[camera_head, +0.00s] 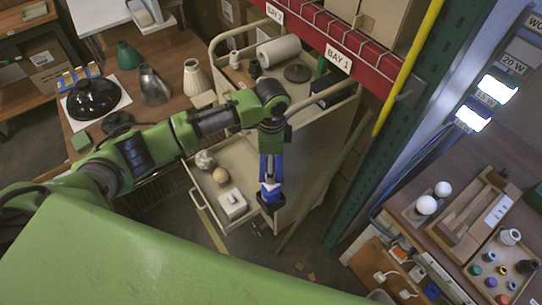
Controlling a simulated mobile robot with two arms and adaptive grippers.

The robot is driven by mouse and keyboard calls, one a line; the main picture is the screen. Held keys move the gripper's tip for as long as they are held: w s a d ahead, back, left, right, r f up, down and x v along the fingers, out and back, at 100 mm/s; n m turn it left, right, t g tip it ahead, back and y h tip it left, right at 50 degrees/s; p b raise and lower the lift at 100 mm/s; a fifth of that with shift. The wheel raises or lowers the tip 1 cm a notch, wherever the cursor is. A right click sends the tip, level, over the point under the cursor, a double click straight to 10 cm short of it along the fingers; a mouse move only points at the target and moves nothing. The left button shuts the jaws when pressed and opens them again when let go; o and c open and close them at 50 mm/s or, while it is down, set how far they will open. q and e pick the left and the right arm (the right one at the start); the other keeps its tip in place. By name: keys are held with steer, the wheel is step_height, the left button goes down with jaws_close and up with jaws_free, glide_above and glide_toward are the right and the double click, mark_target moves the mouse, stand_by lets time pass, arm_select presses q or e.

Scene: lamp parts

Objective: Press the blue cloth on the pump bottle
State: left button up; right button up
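My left arm comes in from the left, and its gripper (270,196) points down over the right part of the cart's pulled-out tray. Blue material (271,172) shows at the gripper; it may be the blue cloth, but I cannot tell cloth from gripper parts. The finger gap is too small to make out. A squat white container with a small knob on top (232,204) stands in the tray, left of the gripper and apart from it; it may be the pump bottle. My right gripper is not in view.
The tray (203,183) also holds a greyish round item (205,159) and a tan ball (220,175). The beige cart (312,130) rises behind the gripper. A green rack post (365,145) stands to the right. A lamp-parts table (178,55) is at back left.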

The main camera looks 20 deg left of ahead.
arm_select(q)
steer(key=shift+f+m+p, duration=0.3)
steer(key=shift+f+m, duration=0.15)
steer(key=shift+m, duration=0.25)
steer(key=shift+w+f, duration=0.1)
steer(key=shift+f, duration=0.2)
step_height(320, 180, down, 5)
steer(key=b, duration=0.5)
steer(key=shift+f+b, duration=0.45)
steer(key=shift+b, duration=0.15)
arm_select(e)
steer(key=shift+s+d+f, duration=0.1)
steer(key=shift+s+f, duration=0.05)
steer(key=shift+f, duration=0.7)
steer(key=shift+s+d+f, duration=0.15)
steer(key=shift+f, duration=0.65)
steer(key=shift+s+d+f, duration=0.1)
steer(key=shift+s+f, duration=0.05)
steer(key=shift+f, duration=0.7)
arm_select(q)
steer(key=shift+f, duration=0.1)
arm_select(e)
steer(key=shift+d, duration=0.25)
arm_select(q)
steer(key=shift+f+b, duration=0.3)
steer(key=shift+f, duration=0.45)
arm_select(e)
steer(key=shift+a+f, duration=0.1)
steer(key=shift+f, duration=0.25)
